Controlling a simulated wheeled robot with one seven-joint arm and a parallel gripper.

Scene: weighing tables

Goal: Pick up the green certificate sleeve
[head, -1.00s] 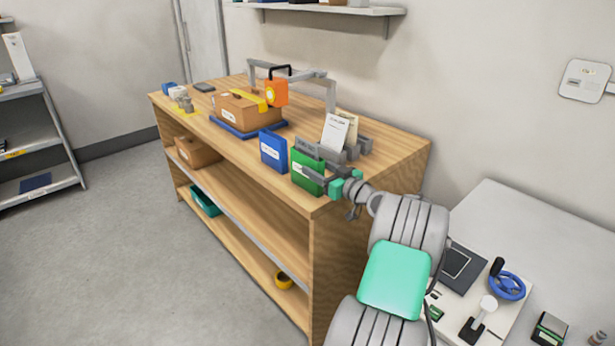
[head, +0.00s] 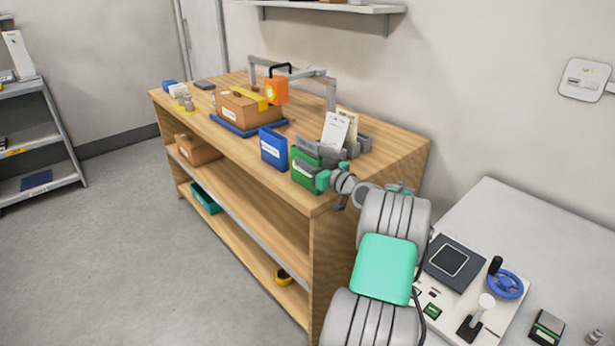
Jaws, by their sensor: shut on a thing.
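The green certificate sleeve (head: 303,180) stands upright near the front right corner of the wooden table. A small pale label shows on its face. My gripper (head: 308,168) reaches in from the right and is shut on the sleeve, its grey fingers crossing the upper part. The fingers and wrist hide part of the sleeve's top and right side. I cannot tell whether the sleeve's lower edge is touching the tabletop.
A blue sleeve (head: 272,149) stands just left of the green one. Behind are a grey holder with white cards (head: 335,132) and a box (head: 240,108) on a blue platform. A white table (head: 520,215) with instruments lies at right.

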